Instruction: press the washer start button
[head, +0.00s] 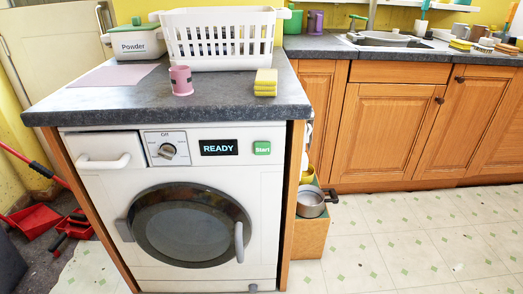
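The white washer (98,196) stands under the grey worktop, facing me, with its round dark door (190,228) closed. The green start button (262,148) reads "Start" and sits at the right of the control panel. Left of it, a black display (219,147) reads "READY". The program dial (168,151) is further left, under the word "Off", and the detergent drawer (103,162) is shut. Nothing covers the start button. Neither of my grippers shows in the head view.
A pot (311,202) stands right of the washer. Red cleaning tools (35,220) lie left. Floor at right is clear.

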